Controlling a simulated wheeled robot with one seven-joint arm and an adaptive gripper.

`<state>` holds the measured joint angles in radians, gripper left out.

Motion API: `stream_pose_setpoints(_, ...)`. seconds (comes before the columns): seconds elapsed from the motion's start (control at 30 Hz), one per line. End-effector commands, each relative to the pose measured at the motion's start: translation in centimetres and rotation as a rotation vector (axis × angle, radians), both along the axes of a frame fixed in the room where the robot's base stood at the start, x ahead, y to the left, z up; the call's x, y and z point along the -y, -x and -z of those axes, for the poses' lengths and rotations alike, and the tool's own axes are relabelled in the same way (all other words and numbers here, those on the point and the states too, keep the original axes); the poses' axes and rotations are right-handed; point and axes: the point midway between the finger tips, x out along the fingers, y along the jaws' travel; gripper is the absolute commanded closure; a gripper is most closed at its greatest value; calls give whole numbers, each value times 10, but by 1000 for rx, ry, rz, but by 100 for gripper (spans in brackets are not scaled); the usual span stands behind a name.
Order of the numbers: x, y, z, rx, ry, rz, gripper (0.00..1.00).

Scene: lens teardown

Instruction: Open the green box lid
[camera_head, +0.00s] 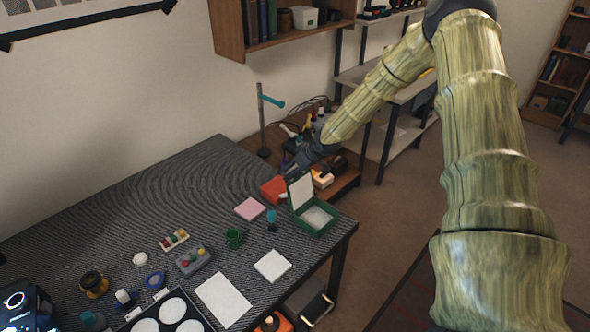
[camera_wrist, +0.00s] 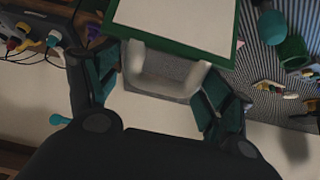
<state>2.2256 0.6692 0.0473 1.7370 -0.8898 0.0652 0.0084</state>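The green box (camera_head: 318,222) stands near the right end of the dark table, with pale grainy filling inside. Its lid (camera_head: 301,190) is raised and stands steeply up at the back left side of the box, a pale panel in a green frame. The lid (camera_wrist: 180,22) also shows at the top of the wrist view, with a white U-shaped handle (camera_wrist: 165,72) at its edge. My gripper (camera_wrist: 160,82) is open, with one finger on each side of the handle; contact is unclear. In the head view my gripper (camera_head: 291,171) is beside the raised lid, partly hidden.
A red block (camera_head: 272,188) lies close left of the lid. A pink pad (camera_head: 249,208), a teal-topped tool (camera_head: 271,217), a green cup (camera_head: 234,238) and a white pad (camera_head: 272,265) lie nearby. A stand with a teal arm (camera_head: 262,120) rises behind.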

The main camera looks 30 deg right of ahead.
Motion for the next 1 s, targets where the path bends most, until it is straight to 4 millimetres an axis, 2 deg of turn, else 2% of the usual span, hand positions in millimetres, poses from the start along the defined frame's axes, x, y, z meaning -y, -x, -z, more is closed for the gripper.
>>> stream_pose_setpoints(1.0,20,61,-86,1,-1,2,19)
